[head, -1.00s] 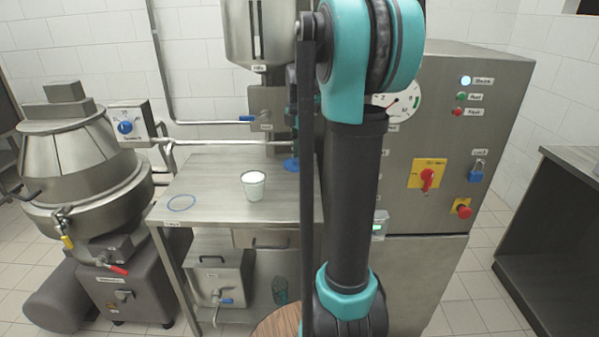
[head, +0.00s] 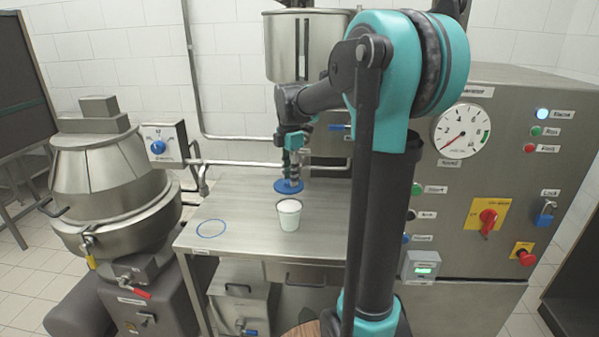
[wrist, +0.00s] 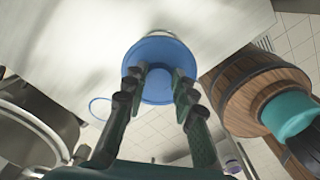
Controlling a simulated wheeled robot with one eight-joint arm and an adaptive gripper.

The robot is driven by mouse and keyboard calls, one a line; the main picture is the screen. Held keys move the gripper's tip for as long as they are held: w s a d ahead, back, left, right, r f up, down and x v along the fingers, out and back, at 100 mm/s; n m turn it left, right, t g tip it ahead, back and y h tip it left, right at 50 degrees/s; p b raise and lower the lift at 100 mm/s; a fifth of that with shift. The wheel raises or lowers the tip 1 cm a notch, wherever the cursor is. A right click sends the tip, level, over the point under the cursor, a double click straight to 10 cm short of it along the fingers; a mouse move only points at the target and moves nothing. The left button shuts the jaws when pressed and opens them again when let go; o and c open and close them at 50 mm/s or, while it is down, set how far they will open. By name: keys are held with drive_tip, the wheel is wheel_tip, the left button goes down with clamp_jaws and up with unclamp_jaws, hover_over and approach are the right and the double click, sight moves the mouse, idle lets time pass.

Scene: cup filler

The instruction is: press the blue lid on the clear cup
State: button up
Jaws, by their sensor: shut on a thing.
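The clear cup (head: 289,218) stands upright on the metal table, filled with something white near its rim. The blue lid (head: 288,187) is a flat disc held in the air, just above and apart from the cup in the head view. My gripper (head: 292,175) points down and is shut on the lid's raised middle. In the wrist view the lid (wrist: 158,50) spreads out beyond my fingertips (wrist: 159,84).
The metal table (head: 240,240) bears a blue ring mark (head: 211,228) left of the cup. A steel hopper (head: 303,45) hangs behind. A control cabinet (head: 470,220) stands at the right, a round mixer (head: 110,185) at the left.

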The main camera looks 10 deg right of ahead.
sight(291, 203)
drive_tip(key=shift+f, duration=3.15)
drive_tip(key=shift+f, duration=0.35)
drive_tip(key=o, duration=0.9)
wheel_tip(291, 203, up, 12)
